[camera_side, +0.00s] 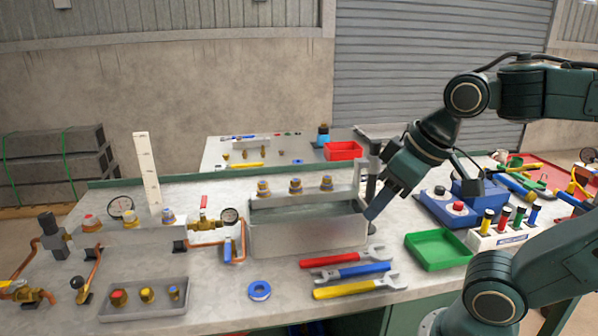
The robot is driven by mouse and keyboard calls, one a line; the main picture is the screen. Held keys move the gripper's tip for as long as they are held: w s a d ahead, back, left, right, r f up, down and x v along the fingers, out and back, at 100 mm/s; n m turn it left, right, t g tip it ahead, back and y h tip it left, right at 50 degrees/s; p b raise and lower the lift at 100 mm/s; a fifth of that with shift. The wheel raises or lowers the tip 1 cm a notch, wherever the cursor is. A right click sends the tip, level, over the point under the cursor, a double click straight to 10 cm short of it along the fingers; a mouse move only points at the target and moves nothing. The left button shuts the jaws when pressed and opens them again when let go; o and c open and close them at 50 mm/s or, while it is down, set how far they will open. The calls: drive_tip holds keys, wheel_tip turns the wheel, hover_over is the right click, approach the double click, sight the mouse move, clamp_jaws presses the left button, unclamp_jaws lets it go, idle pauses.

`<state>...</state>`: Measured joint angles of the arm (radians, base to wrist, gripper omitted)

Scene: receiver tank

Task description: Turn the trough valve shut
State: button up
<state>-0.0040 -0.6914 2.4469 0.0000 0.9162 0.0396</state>
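An open grey metal trough (308,238) with what looks like water in it stands mid-bench. At its left is a small valve with a blue handle (228,250), its handle roughly upright, beside a copper pipe. Further up the brass line is another valve with a red lever (204,202). I cannot tell for certain which one is the trough valve. My gripper (372,212) points down and left at the right end of the trough, away from both handles. Its fingers are seen edge-on, so their opening is hidden, and I see nothing held.
Three wrenches (350,271) and a blue tape roll (259,290) lie in front of the trough. A green tray (438,249) is at right. A pressure gauge (229,215) sits near the red lever. A tray of brass fittings (146,303) stands front left.

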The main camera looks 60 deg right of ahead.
drive_tip(key=w+r+m+g, duration=0.1)
drive_tip(key=w+r+m, duration=0.15)
drive_tip(key=w, duration=0.55)
drive_tip(key=m+g, duration=0.4)
drive_tip(key=m, duration=0.2)
hover_over(228, 252)
wheel_tip(228, 252, down, 9)
drive_tip(key=shift+f, duration=0.2)
drive_tip(key=shift+f, duration=0.1)
wheel_tip(228, 252, down, 14)
drive_tip(key=shift+r, duration=0.2)
clamp_jaws()
